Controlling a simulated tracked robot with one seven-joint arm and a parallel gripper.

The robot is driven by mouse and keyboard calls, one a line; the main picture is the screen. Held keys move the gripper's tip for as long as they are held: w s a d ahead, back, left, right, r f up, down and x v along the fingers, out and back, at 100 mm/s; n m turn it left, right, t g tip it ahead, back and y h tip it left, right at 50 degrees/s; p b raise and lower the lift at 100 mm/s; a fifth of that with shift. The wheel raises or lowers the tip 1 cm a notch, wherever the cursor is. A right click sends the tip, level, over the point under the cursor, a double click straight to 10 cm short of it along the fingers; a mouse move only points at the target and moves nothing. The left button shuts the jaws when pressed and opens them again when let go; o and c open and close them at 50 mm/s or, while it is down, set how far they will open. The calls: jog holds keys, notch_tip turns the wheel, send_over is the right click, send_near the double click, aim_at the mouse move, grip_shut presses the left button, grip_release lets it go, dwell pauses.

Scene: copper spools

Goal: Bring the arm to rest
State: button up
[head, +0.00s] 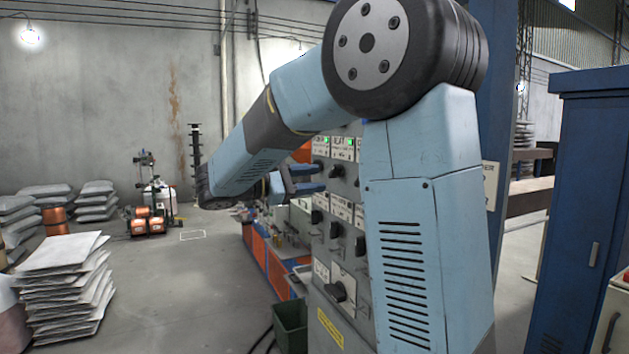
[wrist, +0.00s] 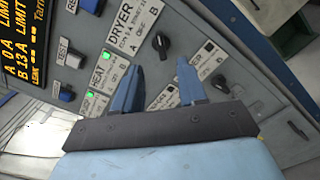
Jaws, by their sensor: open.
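My arm is raised and bent in the head view, its elbow high and its forearm sloping down to the left. My gripper (head: 318,178) is in front of the grey control panel (head: 336,255), its blue fingers pointing toward the panel. In the wrist view my gripper (wrist: 158,70) is open, with nothing between its two fingers. The panel (wrist: 215,25) fills much of that view, tilted. A black knob under the "DRYER" label (wrist: 125,17) shows just beyond the fingertips. I cannot tell whether the fingers touch the panel.
Blue switches, green lamps and an amber display (wrist: 24,40) are on the panel. An orange-and-blue bench (head: 262,250) stands behind it. A green bin (head: 290,325) is at its foot. The middle floor is clear.

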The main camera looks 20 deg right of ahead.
jog(key=shift+s+d, duration=0.1)
jog(key=s+d+f+m+y, duration=0.1)
jog(key=s+f+m+y, duration=0.1)
jog(key=s+f+y, duration=0.55)
jog(key=s+d+f+m+y, duration=0.1)
jog(key=s+f+m+y, duration=0.3)
jog(key=s, duration=0.7)
jog(key=s+a+f+m+t+y, duration=0.2)
jog(key=s+a+m+t+y, duration=0.1)
jog(key=s+a+t+y, duration=0.2)
jog(key=shift+a+f+y, duration=0.2)
jog(key=shift+a+y, duration=0.55)
jog(key=shift+a, duration=0.15)
